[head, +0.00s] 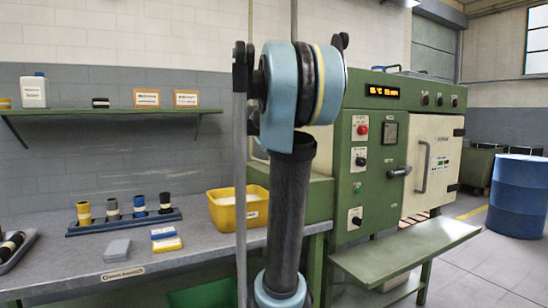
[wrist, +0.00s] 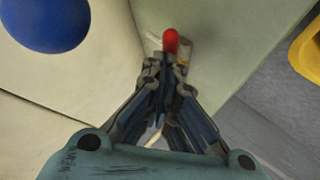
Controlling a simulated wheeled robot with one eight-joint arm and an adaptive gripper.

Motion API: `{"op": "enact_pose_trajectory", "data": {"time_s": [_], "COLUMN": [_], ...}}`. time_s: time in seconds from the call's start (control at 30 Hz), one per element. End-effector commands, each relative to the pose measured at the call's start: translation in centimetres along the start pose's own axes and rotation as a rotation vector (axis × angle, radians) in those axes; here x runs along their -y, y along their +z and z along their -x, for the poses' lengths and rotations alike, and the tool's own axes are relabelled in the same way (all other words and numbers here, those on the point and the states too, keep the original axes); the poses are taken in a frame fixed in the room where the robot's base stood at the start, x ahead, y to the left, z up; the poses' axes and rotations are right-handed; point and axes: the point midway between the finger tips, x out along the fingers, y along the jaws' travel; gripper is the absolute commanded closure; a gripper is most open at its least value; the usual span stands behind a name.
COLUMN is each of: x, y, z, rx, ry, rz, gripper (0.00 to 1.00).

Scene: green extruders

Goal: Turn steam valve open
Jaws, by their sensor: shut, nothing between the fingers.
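In the wrist view, a red-tipped lever (wrist: 170,41) stands just beyond my fingertips, with a small pale, brownish fitting (wrist: 184,50) beside it. I take it to be the steam valve's handle, but its body is mostly hidden by my fingers. My gripper (wrist: 166,72) is shut and empty, its tips close to the red part. I cannot tell whether they touch. In the head view, my arm rises through the middle, and neither my fingers nor the red lever can be made out.
The green machine (head: 373,185) has knobs, a display and a pale door (head: 430,165). A green shelf (head: 405,250) juts out in front. A yellow bin (head: 238,212) sits on the grey bench (head: 190,243) at left. A blue drum (head: 519,196) stands on the floor at right.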

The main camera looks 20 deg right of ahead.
Motion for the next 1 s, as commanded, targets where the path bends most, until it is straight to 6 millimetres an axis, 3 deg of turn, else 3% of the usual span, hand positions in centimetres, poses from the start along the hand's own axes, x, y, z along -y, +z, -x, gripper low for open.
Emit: {"op": "enact_pose_trajectory", "data": {"time_s": [1.0], "x": [0.3], "y": [-0.83], "z": [-0.48], "rx": [-0.001], "ry": [-0.001], "rz": [-0.001], "gripper": [1.0]}}
